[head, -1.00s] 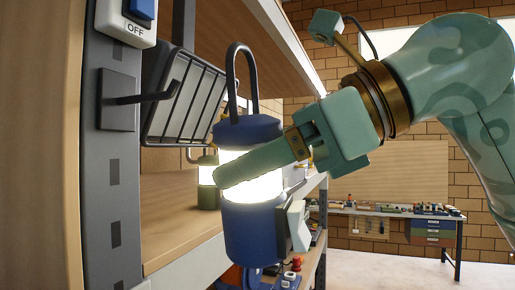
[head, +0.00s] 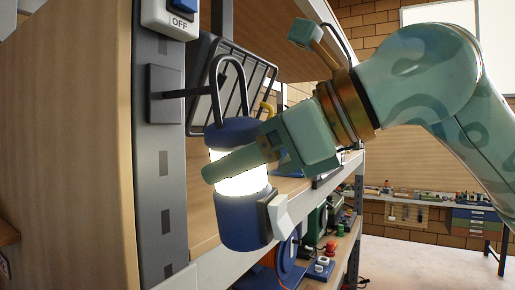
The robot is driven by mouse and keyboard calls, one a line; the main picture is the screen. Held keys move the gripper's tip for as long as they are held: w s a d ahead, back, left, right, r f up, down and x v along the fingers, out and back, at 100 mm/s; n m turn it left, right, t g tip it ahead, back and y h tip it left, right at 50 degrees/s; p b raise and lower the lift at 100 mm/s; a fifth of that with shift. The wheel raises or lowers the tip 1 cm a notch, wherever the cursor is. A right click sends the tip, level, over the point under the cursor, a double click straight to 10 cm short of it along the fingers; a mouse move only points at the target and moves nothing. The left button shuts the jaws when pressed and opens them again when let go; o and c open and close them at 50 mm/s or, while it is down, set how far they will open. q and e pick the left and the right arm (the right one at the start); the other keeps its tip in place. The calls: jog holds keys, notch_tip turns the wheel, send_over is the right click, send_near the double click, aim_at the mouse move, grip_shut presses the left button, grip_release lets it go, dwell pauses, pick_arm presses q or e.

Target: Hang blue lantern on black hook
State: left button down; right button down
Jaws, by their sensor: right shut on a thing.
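The blue lantern (head: 240,224) is lit, with a dark loop handle standing up from its cap. It hangs slightly tilted in my right gripper (head: 238,192), whose fingers are shut around its glowing middle. The black hook (head: 166,94) sticks out to the right from a plate on the grey shelf post. My left gripper is not in view.
A white switch box marked OFF (head: 170,20) sits on the post (head: 165,215) above the hook. A black wire-fronted panel (head: 255,82) is behind the lantern. Shelves with several items stand behind and below. A workbench (head: 425,204) is at the far right.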

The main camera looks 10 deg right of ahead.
jog(key=shift+w+a+p, duration=0.35)
jog(key=shift+w+a, duration=0.1)
jog(key=shift+a, duration=0.2)
jog(key=shift+w+a+p, duration=0.35)
jog(key=shift+w+a, duration=0.05)
jog(key=shift+a, duration=0.2)
jog(key=shift+w+a+f+b, duration=0.2)
jog(key=shift+a+f+b, duration=0.05)
jog(key=shift+f+b, duration=0.25)
jog(key=shift+w+a+f+b, duration=0.25)
jog(key=shift+f+b, duration=0.1)
jog(key=shift+b, duration=0.25)
jog(key=c, duration=0.5)
grip_release()
jog(key=shift+s, duration=0.1)
jog(key=shift+f, duration=0.1)
